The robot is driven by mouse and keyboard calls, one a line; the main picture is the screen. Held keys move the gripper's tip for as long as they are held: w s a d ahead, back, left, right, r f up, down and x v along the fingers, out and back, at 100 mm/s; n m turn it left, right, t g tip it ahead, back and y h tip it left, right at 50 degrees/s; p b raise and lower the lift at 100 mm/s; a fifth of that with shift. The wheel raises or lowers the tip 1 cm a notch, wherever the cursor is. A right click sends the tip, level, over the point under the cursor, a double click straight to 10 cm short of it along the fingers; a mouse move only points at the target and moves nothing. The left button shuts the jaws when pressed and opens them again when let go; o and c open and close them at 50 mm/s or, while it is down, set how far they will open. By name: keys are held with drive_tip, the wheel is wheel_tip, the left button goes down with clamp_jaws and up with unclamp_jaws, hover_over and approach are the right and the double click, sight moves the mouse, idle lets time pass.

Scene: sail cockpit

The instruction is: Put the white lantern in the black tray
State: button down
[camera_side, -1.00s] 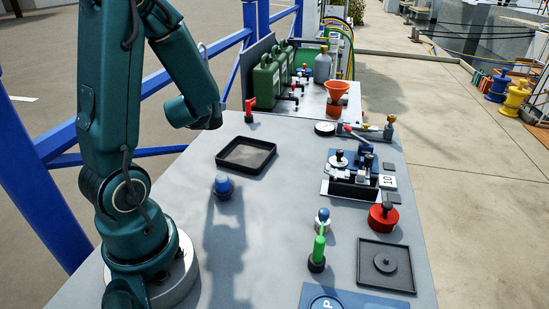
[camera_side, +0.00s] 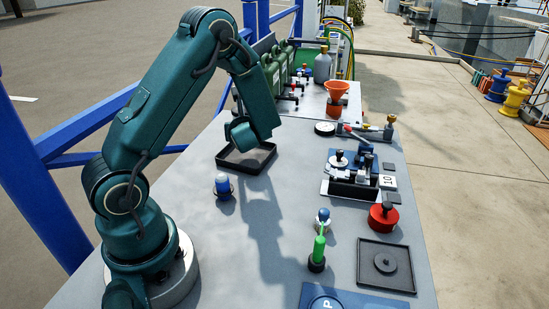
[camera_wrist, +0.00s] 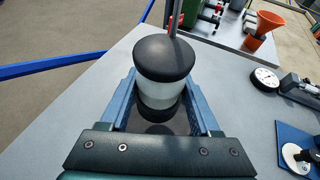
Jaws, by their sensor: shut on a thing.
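In the wrist view the white lantern (camera_wrist: 160,92), with a black cap and a dark base, stands between the blue fingers of my gripper (camera_wrist: 162,100). My gripper is shut on it. In the side view my wrist is in front of the far part of the black tray (camera_side: 262,164); the fingers and lantern are hidden behind it. The tray is shallow and square, with its near part visible and bare. I cannot tell how high the lantern is above the table or tray.
A blue lantern-like item (camera_side: 223,187) stands just in front of the tray. An orange funnel (camera_side: 337,92) and a round dial (camera_wrist: 265,78) are right of the tray.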

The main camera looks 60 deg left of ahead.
drive_tip(key=shift+w+d+f, duration=0.1)
drive_tip(key=shift+w+f, duration=0.15)
drive_tip(key=shift+f, duration=1.9)
drive_tip(key=shift+f, duration=0.15)
drive_tip(key=shift+c, duration=0.6)
unclamp_jaws()
